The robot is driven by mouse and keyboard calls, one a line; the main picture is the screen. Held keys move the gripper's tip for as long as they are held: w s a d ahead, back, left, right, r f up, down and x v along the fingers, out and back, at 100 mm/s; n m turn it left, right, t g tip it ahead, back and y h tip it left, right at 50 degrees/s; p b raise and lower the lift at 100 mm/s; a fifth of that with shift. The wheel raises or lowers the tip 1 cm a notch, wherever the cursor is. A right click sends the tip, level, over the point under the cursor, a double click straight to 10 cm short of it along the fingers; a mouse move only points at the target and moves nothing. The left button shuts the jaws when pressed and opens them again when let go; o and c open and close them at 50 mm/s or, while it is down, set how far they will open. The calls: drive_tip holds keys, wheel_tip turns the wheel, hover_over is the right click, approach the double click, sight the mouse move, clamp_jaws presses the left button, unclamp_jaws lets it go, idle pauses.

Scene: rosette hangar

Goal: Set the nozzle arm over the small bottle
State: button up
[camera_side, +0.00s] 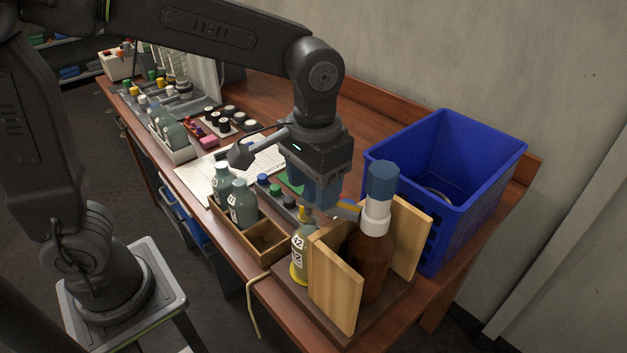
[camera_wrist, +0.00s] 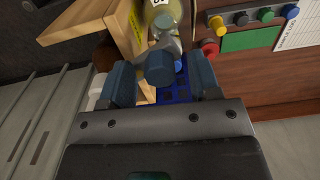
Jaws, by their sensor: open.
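The small bottle (camera_side: 299,256), pale with a number label and yellow base, stands upright at the left of a wooden holder; part of it shows at the top of the wrist view (camera_wrist: 160,13). A large brown bottle (camera_side: 371,266) with a white collar and blue cap stands between the holder's boards.
A blue crate (camera_side: 474,170) stands behind and right of the holder. A wooden box (camera_side: 266,238) with grey bottles is on the left. Upright boards (camera_side: 335,283) stand close below my gripper.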

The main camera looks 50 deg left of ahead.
clamp_jaws()
idle(0.4)
drive_tip(key=shift+w, duration=0.1)
drive_tip(key=w+m, duration=0.8)
drive_tip(key=m, duration=0.2)
idle(0.5)
drive_tip(key=shift+w, duration=0.1)
idle(0.3)
